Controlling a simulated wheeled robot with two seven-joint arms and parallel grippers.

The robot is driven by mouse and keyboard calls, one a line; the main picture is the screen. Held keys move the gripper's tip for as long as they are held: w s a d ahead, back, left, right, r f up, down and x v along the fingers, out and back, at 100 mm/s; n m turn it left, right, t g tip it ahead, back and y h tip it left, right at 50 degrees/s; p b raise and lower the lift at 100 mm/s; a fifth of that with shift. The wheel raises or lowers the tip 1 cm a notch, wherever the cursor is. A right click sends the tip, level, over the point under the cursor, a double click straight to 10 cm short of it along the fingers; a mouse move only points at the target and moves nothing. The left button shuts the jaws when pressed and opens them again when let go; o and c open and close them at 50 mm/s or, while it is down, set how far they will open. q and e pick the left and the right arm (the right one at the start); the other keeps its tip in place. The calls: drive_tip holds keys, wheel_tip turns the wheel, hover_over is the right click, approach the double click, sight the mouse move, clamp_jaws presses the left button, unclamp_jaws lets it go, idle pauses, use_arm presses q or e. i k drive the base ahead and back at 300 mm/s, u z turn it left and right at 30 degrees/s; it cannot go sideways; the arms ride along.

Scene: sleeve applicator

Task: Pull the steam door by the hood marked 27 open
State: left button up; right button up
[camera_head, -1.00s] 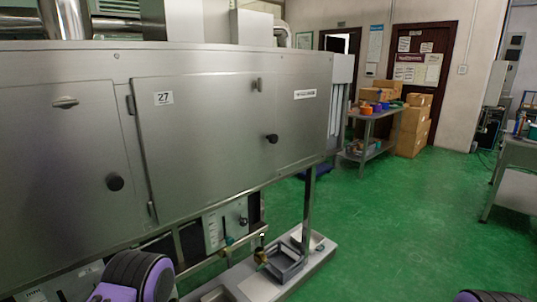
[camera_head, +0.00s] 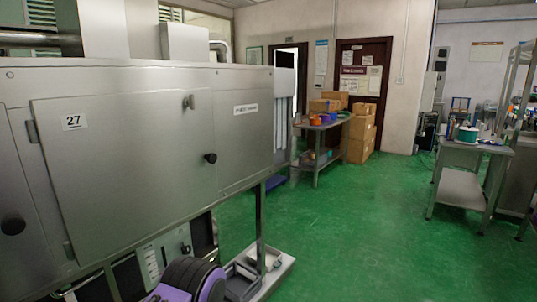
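The steam door (camera_head: 130,150) is a wide flat steel panel on the long steam hood at the left of the head view. It carries a white label marked 27 (camera_head: 74,121) at its upper left and looks shut. Hinges show along its left edge. A black round knob (camera_head: 210,158) sits near its right edge, with a small metal latch (camera_head: 188,102) above it. A purple and black link of my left arm shows at the bottom, below the door and apart from it. Neither gripper's fingers are in view.
A steel tray and base frame (camera_head: 270,268) stand low under the hood's right end. Green floor (camera_head: 340,235) is clear to the right. A shelf table (camera_head: 318,150) with boxes (camera_head: 360,135) stands behind, and a workbench (camera_head: 462,185) stands at the right.

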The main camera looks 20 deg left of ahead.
sight(122, 168)
drive_tip(key=z, duration=0.35)
drive_tip(key=i, duration=0.8)
drive_tip(key=u, duration=0.5)
drive_tip(key=i, duration=0.7)
drive_tip(key=u, duration=0.7)
